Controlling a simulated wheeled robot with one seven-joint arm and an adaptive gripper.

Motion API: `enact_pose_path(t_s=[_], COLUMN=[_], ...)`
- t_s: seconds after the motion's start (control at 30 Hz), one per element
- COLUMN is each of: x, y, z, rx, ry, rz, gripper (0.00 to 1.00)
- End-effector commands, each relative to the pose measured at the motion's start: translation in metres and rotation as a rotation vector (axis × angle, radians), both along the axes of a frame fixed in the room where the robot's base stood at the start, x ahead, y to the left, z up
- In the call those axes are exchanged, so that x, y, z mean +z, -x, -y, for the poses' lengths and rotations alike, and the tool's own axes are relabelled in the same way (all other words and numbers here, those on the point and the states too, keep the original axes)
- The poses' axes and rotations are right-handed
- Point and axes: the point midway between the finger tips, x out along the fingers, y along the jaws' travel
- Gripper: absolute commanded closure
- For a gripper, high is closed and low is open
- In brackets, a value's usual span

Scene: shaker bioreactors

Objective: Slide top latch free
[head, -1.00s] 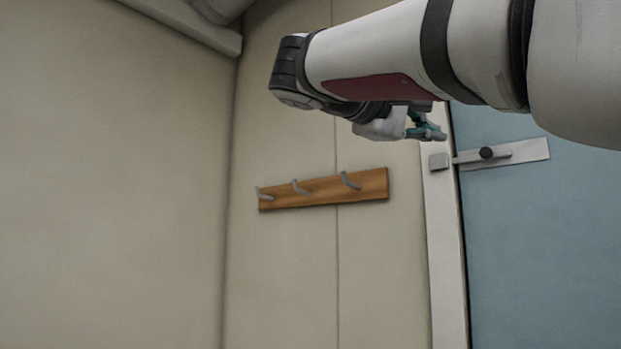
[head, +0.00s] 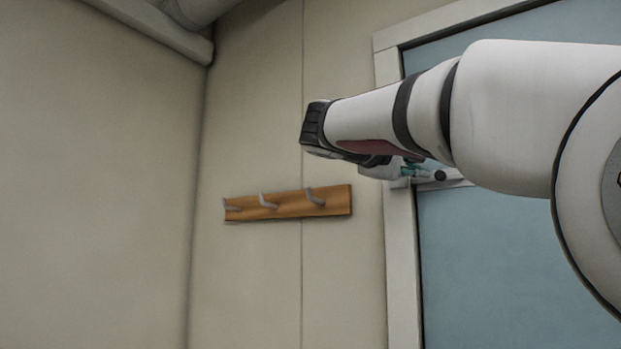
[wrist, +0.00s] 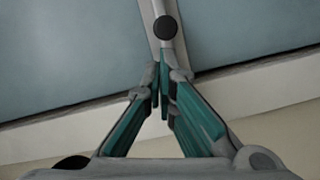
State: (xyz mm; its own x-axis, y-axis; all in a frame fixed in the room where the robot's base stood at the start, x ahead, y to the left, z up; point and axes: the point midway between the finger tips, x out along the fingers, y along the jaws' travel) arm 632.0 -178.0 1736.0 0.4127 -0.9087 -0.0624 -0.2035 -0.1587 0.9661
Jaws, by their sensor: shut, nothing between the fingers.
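The latch is a pale metal bolt on a plate, with a round black knob, on the blue door. In the head view, its knob (head: 440,175) shows just right of my gripper (head: 420,174), and my arm hides much of the plate. In the wrist view, the knob (wrist: 166,27) is at the top middle, on the pale bar. My gripper (wrist: 162,90) is shut and empty. Its teal fingers meet just below the knob in that view, over the bar's end near the door's edge. I cannot tell whether the fingertips touch the latch.
The blue door (head: 510,270) has a white frame (head: 402,260), which also crosses the wrist view (wrist: 265,88). A wooden rack (head: 288,206) with several grey hooks is on the beige wall to the left. The wall below the rack is clear.

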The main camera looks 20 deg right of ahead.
Motion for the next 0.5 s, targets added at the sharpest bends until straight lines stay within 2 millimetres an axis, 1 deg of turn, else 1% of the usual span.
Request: enact_pose_path(t_s=[0.37,0.5], x=[-0.0004,0.0005], y=[-0.0004,0.0087], z=[0.0021,0.0091], rx=[-0.001,-0.004], ry=[0.0,0.0], rz=[0.0,0.002], gripper=[1.0,1.0])
